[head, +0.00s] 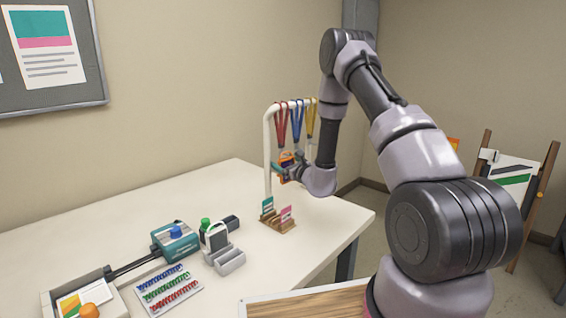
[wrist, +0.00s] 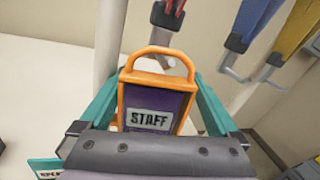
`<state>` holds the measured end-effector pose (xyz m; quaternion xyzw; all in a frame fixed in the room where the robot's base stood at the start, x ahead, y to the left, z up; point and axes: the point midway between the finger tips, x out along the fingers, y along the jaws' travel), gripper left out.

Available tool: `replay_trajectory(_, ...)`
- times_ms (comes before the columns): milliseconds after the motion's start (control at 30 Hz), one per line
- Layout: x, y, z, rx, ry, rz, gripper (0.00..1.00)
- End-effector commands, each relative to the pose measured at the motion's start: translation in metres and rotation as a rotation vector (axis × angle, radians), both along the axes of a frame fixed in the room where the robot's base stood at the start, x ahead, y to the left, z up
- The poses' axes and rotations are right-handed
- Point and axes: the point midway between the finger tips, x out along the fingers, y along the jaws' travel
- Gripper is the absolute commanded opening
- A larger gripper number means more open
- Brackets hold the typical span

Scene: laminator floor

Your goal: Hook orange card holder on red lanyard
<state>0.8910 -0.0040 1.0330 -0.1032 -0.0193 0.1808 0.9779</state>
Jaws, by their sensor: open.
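The orange card holder (wrist: 127,110), with a purple card marked STAFF and an orange loop on top, stands upright between the teal fingers of my gripper (wrist: 158,80). The red lanyard (head: 282,125) hangs from the left of the white rack. Its dark clip (wrist: 168,15) is just above the loop, with a metal hook at the loop's top. I cannot tell whether the hook passes through the loop. My gripper (head: 285,170) is below the red lanyard.
A blue lanyard (head: 297,125) and a yellow lanyard (head: 311,120) hang close on the right. The white rack's post (head: 267,155) stands just left. A wooden stand (head: 279,224) with cards is below. A teal device (head: 175,240) and trays fill the table's front left.

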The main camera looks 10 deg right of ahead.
Motion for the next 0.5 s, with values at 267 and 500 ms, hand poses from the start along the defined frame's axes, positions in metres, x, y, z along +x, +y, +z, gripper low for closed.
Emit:
replay_trajectory(267,-0.049,-0.019,0.0,0.001,0.005,-0.002,1.0)
replay_trajectory(500,-0.085,-0.033,-0.001,0.001,0.003,0.0,1.0)
